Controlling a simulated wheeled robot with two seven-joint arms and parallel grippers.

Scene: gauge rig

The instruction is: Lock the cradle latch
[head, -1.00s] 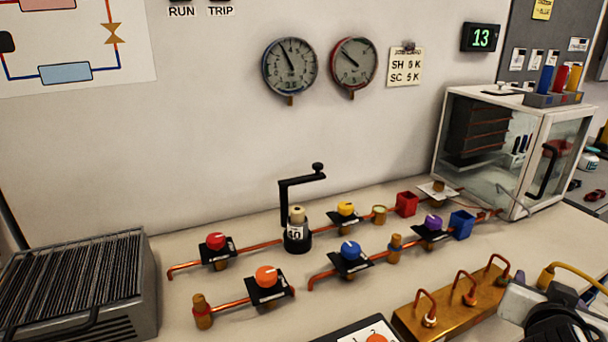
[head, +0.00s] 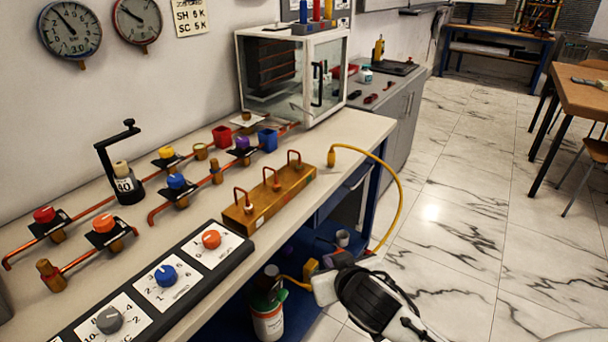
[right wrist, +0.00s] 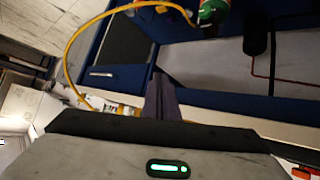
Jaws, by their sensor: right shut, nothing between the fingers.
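A black cradle-like base (head: 130,193) on the bench holds a pale capped cylinder (head: 123,177) with a number label. A bent black arm with a knob (head: 118,139) rises beside it and reaches over. I cannot tell for certain whether this arm is the cradle latch, or whether it is locked. My right gripper (head: 322,287) is off the bench's front edge, low and far right of the cradle, touching nothing that I can make out. Its closed dark fingers (right wrist: 161,100) show in the right wrist view with nothing between them. My left gripper is not in view.
Copper pipes with coloured valve knobs run along the bench. A brass block (head: 268,200) with copper loops and a dial panel (head: 160,285) sit nearer the edge. A yellow hose (head: 398,190) arcs down beside my right gripper. A gas bottle (head: 267,318) stands below.

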